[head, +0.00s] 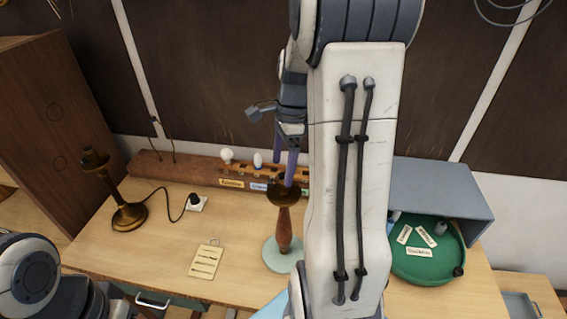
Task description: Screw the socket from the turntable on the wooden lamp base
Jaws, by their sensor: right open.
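The wooden lamp base (284,230) stands upright near the middle of the desk, with a reddish turned stem on a pale green round foot (275,262). A dark brown cup-like piece (278,193) sits at its top; I cannot tell whether it is the socket. My right gripper (291,176) points down with open bluish fingers at this piece; contact cannot be told. The green turntable (405,272) is at the right, with white labels and a small grey part (440,228) on it. My right arm hides part of the desk between them. My left gripper is out of view.
A dark brass lamp (128,215) with a cord stands at the left. A wooden rack (190,172) with bulbs and labels runs along the back. A note card (205,260) lies in front. A grey-blue box (440,185) stands behind the turntable. The left-front desk is mostly clear.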

